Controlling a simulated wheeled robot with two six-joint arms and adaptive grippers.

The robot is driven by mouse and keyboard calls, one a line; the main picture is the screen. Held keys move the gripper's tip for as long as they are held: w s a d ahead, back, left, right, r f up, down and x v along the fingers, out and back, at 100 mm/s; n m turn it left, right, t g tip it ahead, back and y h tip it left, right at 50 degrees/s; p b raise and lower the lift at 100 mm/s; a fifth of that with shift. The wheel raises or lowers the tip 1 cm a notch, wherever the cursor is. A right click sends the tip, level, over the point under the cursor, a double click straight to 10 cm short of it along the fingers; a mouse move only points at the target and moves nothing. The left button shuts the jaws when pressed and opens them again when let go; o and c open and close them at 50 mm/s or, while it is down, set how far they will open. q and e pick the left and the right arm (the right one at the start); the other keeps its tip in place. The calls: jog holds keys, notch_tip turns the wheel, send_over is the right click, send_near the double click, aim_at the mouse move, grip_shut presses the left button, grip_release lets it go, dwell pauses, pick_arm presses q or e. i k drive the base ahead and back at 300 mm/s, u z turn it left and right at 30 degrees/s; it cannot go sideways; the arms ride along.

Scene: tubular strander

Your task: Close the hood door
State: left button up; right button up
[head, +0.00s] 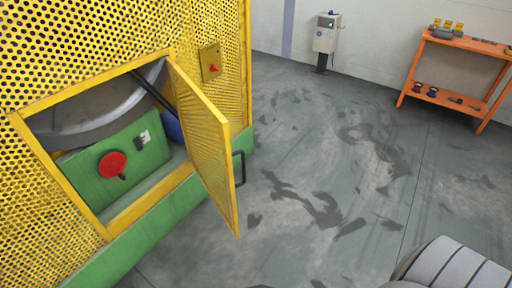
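The hood door (205,145) is a yellow perforated panel with a solid frame, hinged on the right side of the opening in the yellow hood. It stands open, swung outward toward me. A dark handle (239,168) shows beside its free edge. Inside the opening are a green housing (117,160) with a red round knob, a grey curved wheel (95,105) and a blue part (172,126). A grey ribbed part of my arm (455,265) shows at the lower right. Neither gripper's fingers are in view.
The yellow hood sits on a green base (150,228). A small panel with a red button (211,64) is right of the opening. An orange workbench (455,75) and a white control box (326,34) stand at the back. The grey floor right of the door is clear.

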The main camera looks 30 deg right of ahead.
aim_at(174, 70)
jog(key=z, duration=1.95)
jog(key=i, duration=1.95)
jog(key=u, duration=3.55)
jog(key=k, duration=0.6)
jog(key=z, duration=0.65)
